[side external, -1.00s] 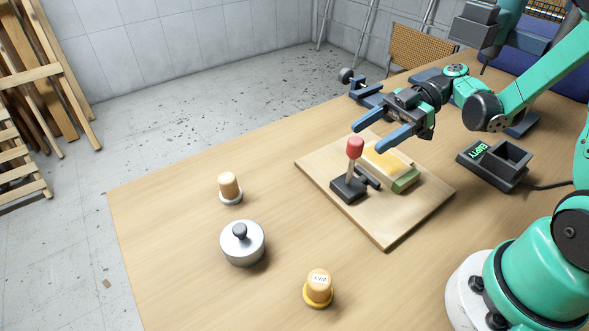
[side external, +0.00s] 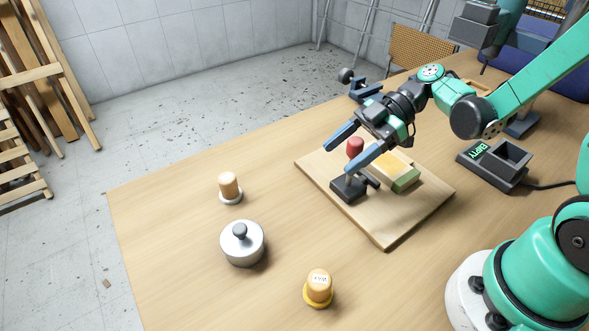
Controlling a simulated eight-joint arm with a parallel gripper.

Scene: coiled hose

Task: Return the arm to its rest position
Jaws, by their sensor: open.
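My gripper (side external: 338,160) is open and empty, with its two blue fingers spread. It hangs over the wooden board (side external: 388,238), pointing down and to the left. The red knob (side external: 355,147) of a lever shows between the fingers in this view; I cannot tell whether they touch it. The lever's dark base (side external: 347,189) stands on the board, and one finger covers part of its stem. My arm reaches in from the right, bent at the elbow.
A yellow and green block (side external: 404,180) lies on the board. A dark box marked EMPTY (side external: 492,165) stands to the right. A silver knobbed weight (side external: 243,246), a wooden peg on a white ring (side external: 229,187) and one on a yellow ring (side external: 319,288) stand forward.

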